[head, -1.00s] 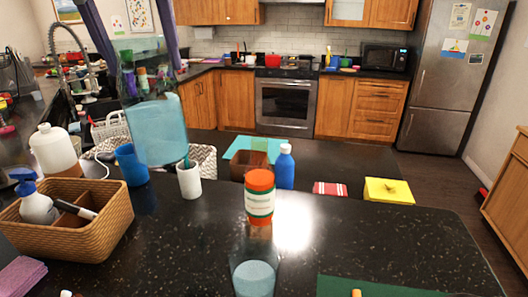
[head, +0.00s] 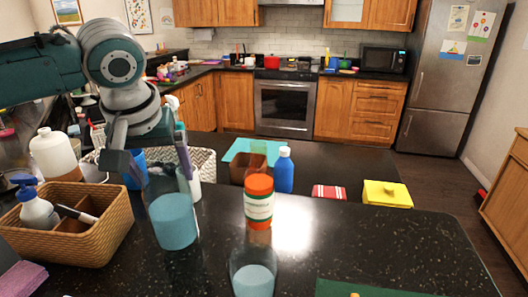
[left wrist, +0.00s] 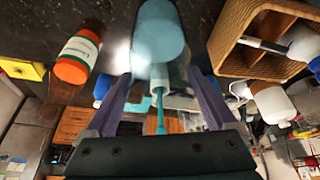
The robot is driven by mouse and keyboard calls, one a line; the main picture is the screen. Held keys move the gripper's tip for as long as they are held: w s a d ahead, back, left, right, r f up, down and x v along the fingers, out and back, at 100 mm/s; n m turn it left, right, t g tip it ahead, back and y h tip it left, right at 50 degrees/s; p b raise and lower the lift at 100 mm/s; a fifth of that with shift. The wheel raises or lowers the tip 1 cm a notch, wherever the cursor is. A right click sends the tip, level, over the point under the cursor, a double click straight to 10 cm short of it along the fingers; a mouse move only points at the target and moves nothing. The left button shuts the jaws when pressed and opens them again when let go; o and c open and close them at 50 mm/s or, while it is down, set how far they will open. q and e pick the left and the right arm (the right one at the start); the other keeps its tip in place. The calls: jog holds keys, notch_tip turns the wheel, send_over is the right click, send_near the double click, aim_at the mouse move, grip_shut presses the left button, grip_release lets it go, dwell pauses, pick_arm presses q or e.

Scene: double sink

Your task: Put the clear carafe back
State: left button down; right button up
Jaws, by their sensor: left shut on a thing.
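The clear carafe (head: 173,222) holds blue liquid and stands upright between the fingers of my left gripper (head: 160,166). It is low over the black counter, right of the wicker basket; I cannot tell whether its base touches. In the left wrist view the carafe (left wrist: 157,35) sits between the purple fingers of the left gripper (left wrist: 157,80). The fingers partly hide its upper part in the head view. My right gripper is not in view.
A clear glass with blue liquid (head: 253,278) stands at the front. An orange-capped bottle (head: 259,203) and a blue bottle (head: 284,170) stand to the right. The wicker basket (head: 105,242) is close on the left. The counter (head: 400,235) is largely clear at right.

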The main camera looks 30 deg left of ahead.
pick_arm(q)
jog(key=shift+f, duration=1.3)
grip_release()
jog(key=shift+f, duration=0.1)
